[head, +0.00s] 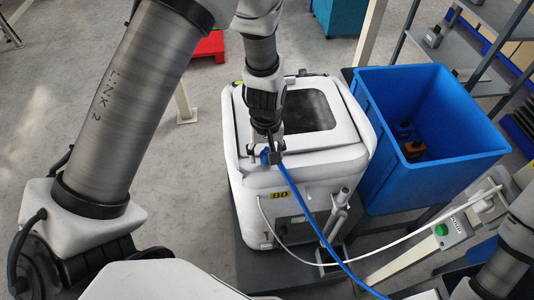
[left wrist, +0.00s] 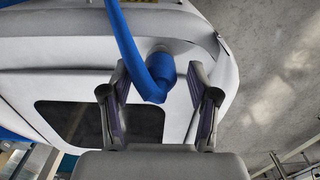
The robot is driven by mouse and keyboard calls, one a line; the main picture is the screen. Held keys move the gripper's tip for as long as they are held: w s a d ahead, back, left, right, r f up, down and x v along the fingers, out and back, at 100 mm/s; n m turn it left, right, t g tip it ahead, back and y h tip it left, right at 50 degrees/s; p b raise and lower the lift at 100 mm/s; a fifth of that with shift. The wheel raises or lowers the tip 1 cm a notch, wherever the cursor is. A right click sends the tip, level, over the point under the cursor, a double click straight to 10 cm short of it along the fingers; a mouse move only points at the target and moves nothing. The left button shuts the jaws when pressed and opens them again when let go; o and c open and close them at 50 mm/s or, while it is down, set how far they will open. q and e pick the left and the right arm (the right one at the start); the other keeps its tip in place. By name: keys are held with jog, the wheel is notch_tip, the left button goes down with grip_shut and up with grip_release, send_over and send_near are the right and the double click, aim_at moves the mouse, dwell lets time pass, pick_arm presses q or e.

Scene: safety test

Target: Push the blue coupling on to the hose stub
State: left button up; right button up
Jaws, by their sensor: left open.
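The blue coupling (head: 265,156) is at the upper front edge of the white machine (head: 345,155), with a blue hose (head: 310,215) running down from it. In the left wrist view the coupling (left wrist: 160,68) is a short blue cylinder between my left gripper's fingers, with visible gaps on both sides. My left gripper (head: 268,150) points down over it and is open; it also shows in the left wrist view (left wrist: 157,75). My right gripper is not in view.
A blue bin (head: 430,180) with a few dark and orange items stands right of the machine. A white hose (head: 395,242) runs from the machine's front to the right, past a metal post (head: 336,215). Grey floor (head: 190,215) is free on the left.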

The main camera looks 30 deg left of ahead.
aim_at(266, 152)
pick_arm(q)
grip_shut()
jog(key=shift+r+p, duration=3)
